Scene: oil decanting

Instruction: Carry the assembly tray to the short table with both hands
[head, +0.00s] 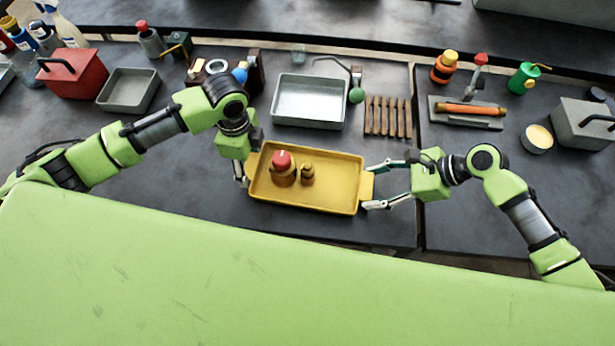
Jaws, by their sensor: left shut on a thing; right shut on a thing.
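The yellow assembly tray (325,199) lies over the dark worktop in the middle of the head view. A round brown-and-gold piece with a red top (283,167) and a smaller brass-coloured piece (308,174) stand in its left half. My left gripper (243,180) is shut on the tray's left end; its fingers are partly hidden by the wrist. My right gripper (368,187) is shut on the tab at the tray's right end. I cannot tell whether the tray touches the worktop or is held just above it. I cannot tell which surface is the short table.
Behind the tray are a grey metal pan (310,124) and a slatted wooden rack (388,131). A red toolbox (73,73) and grey bin (128,103) stand at left. A holder (467,122), tin (537,138) and grey box (580,124) are at right. A seam (418,190) divides the worktops.

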